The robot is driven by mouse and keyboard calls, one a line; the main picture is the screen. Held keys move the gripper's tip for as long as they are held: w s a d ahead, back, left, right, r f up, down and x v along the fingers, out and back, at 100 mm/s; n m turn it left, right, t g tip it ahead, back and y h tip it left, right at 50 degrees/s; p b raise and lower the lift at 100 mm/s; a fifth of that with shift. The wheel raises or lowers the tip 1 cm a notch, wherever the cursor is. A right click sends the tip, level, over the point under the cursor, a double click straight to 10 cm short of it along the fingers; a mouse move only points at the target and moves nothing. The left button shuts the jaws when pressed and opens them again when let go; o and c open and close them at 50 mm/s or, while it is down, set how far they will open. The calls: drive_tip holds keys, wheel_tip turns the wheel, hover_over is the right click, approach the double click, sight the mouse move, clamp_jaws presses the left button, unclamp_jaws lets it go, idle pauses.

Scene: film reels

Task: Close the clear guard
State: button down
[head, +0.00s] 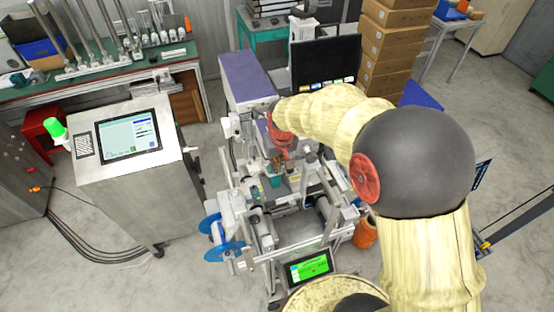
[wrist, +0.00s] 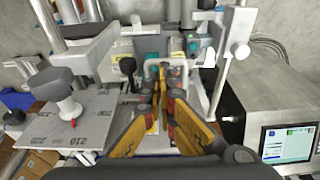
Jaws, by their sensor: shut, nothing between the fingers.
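The machine (head: 285,240) stands in the middle of the head view, with rollers, rails and a blue reel at its left. I cannot pick out the clear guard with certainty in either view. In the wrist view, a pale bent bar like a handle (wrist: 165,63) stands just beyond the fingertips. My gripper (wrist: 160,82) points into the machine with its yellow fingers together and empty. In the head view my gripper (head: 278,163) is small and partly hidden above the machine's middle. I cannot tell whether it touches anything.
A grey console with a screen (head: 128,137) stands to the left. A small green-lit screen (head: 308,268) is at the machine's front. A black monitor (head: 326,60) and stacked cardboard boxes (head: 388,45) are behind. Bare floor (head: 200,265) lies at the front left.

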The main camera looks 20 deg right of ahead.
drive_tip(key=x, duration=0.2)
drive_tip(key=shift+s+f+b, duration=0.25)
drive_tip(key=shift+f+b, duration=0.05)
drive_tip(key=shift+b, duration=0.05)
drive_tip(key=w+p+v, duration=0.2)
drive_tip(key=v, duration=1.2)
drive_tip(key=s+f+t+b, duration=0.1)
drive_tip(key=s+f+b, duration=0.1)
drive_tip(key=s+b, duration=0.6)
drive_tip(key=s+f+t+b, duration=0.2)
drive_tip(key=s+b, duration=0.6)
drive_tip(key=s, duration=0.8)
drive_tip(key=shift+a+f, duration=0.35)
drive_tip(key=shift+f, duration=0.25)
